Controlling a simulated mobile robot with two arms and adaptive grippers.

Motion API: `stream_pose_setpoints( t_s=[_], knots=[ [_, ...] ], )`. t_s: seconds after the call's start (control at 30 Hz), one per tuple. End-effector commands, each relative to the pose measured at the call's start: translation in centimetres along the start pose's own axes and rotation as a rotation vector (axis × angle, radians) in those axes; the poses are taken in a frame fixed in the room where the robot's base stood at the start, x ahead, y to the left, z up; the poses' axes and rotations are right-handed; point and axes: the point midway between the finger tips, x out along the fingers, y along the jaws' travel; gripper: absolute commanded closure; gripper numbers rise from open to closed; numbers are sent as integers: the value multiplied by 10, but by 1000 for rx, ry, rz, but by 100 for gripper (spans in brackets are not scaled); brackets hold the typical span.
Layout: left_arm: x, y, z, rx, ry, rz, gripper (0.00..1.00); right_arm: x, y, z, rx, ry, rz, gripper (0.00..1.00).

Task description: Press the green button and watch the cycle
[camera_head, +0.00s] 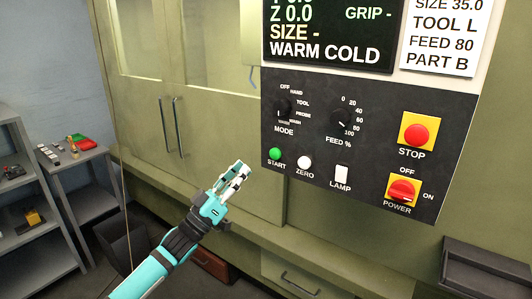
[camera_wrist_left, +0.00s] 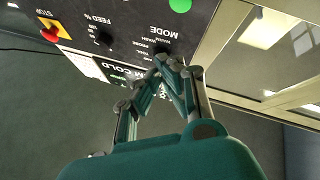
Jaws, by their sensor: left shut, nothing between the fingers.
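The green START button (camera_head: 275,154) sits at the lower left of the black control panel (camera_head: 330,105) in the head view. A green disc, the START button, also shows at the top of the left wrist view (camera_wrist_left: 180,5). My left gripper (camera_head: 238,170) is shut and empty, in front of and a little below left of the button in the head view. A gap shows between the fingertips and the button in the picture. In the left wrist view its fingertips (camera_wrist_left: 163,66) meet near the MODE knob in the picture. My right gripper is not in view.
A white ZERO button (camera_head: 304,162), a LAMP switch (camera_head: 341,176), a red STOP button (camera_head: 415,134) and a red POWER switch (camera_head: 402,191) are on the panel. The display (camera_head: 330,35) reads WARM COLD. The machine doors (camera_head: 205,120) are closed. Grey shelves (camera_head: 30,225) stand at left.

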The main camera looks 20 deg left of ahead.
Motion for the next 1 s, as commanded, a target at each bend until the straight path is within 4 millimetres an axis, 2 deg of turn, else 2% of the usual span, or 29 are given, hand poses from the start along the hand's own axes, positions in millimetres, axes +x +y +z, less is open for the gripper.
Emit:
stream_pose_setpoints(
  t_s=[0.13,0.53,1.0],
  knots=[
    [3,4,-4,-4,6,13,100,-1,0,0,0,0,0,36],
    [6,0,0,-3,6,11,100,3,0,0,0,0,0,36],
    [54,-26,27,-4,7,11,100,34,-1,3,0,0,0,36]
  ],
)
